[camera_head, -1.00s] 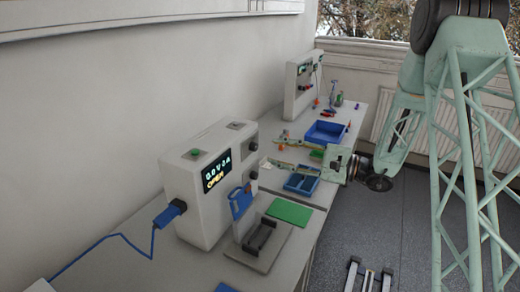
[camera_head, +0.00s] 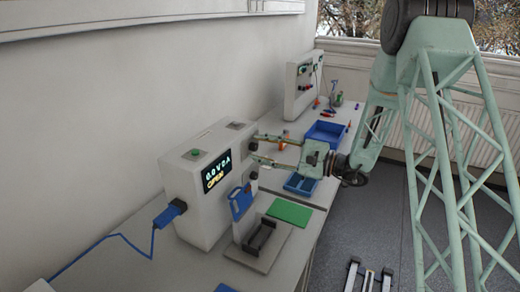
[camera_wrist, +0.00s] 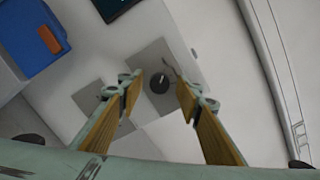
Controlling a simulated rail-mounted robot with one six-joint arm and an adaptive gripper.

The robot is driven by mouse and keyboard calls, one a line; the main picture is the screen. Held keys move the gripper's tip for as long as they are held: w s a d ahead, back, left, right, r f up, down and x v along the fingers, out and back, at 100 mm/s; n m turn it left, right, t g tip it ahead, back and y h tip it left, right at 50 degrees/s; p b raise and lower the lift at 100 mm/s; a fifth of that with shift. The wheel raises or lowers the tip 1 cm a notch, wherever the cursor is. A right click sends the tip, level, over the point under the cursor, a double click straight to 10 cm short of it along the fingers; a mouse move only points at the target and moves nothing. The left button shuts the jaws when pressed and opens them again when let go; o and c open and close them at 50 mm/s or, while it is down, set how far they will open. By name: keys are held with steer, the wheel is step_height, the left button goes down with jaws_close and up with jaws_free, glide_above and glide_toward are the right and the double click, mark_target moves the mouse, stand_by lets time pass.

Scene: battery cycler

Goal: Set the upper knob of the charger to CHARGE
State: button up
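The charger (camera_head: 205,195) is a white box on the bench with a lit display (camera_head: 216,172) that seems to read OPEN. Its upper knob (camera_head: 253,146) is small and dark, on the right side face. In the wrist view the upper knob (camera_wrist: 159,83) is round and black on a grey plate, with a pale mark; its setting is not legible. My gripper (camera_head: 255,147) is open, its two fingers at either side of the knob and apparently apart from it. The lower knob (camera_head: 253,174) sits below; in the wrist view a finger covers much of its plate (camera_wrist: 92,98).
A blue holder (camera_head: 241,203) stands in front of the charger, beside a grey fixture (camera_head: 258,238) and a green mat (camera_head: 289,211). A blue divided tray (camera_head: 300,184) lies close below my gripper. A second white device (camera_head: 303,85) stands farther back.

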steer(key=shift+c, duration=0.3)
steer(key=c, duration=0.8)
steer(key=shift+m, duration=0.5)
steer(key=shift+m+p, duration=0.5)
steer(key=shift+m, duration=0.7)
steer(key=shift+m+t+p, duration=0.3)
steer(key=shift+m+p, duration=0.55)
steer(key=shift+m, duration=1.45)
steer(key=o, duration=0.9)
steer(key=shift+c, duration=0.2)
